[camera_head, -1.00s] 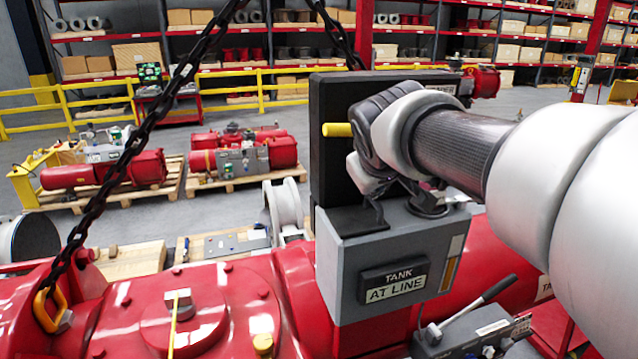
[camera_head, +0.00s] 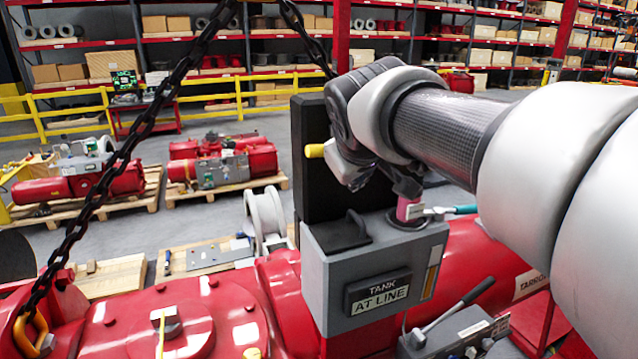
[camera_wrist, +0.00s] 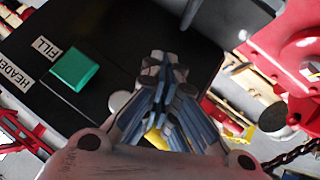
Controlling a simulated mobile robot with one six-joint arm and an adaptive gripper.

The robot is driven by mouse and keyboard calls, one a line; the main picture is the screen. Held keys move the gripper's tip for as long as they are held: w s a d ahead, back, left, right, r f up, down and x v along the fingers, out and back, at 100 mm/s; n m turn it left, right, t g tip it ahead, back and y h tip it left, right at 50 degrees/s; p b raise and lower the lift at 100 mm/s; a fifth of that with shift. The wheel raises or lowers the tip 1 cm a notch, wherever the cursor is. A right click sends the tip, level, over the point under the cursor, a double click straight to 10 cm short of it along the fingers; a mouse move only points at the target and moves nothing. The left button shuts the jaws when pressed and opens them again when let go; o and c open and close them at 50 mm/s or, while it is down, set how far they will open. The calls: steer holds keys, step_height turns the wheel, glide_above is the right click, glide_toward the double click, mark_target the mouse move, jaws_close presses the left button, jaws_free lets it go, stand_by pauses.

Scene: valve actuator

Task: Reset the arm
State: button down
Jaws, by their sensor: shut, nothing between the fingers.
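My gripper (camera_wrist: 160,65) is shut and empty in the wrist view, its fingertips in front of a black panel (camera_wrist: 110,30). That panel bears a green square block (camera_wrist: 74,69) and labels reading FILL and HEADER. In the head view my arm reaches in from the right, and the wrist covers part of the black upright panel (camera_head: 311,190); I cannot make out the fingertips there. A yellow knob (camera_head: 314,151) sticks out left of the wrist. Below is a grey box (camera_head: 375,265) labelled TANK AT LINE. A pink piece (camera_head: 406,210) and a teal-ended lever (camera_head: 455,210) show over its top.
The red actuator body (camera_head: 480,265) lies beneath and around the box. A small grey unit with a lever handle (camera_head: 465,300) is at the lower right. A dark chain (camera_head: 130,150) hangs at left. Red units (camera_head: 225,160) stand on pallets behind.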

steer(key=s+d+r, duration=0.1)
steer(key=s+r, duration=0.3)
steer(key=s, duration=0.1)
steer(key=s+d+f+m+g+b, duration=0.1)
steer(key=s+f+b, duration=0.7)
steer(key=f, duration=0.9)
steer(key=s+d+f+m+g+b, duration=0.2)
steer(key=s+f+b, duration=0.7)
steer(key=f, duration=0.8)
steer(key=s+d+f+m+g+b, duration=0.2)
steer(key=s+f+b, duration=0.7)
steer(key=f, duration=0.8)
steer(key=shift+d+m+y+b, duration=0.3)
steer(key=shift+d+m+b, duration=0.2)
steer(key=shift+b, duration=0.15)
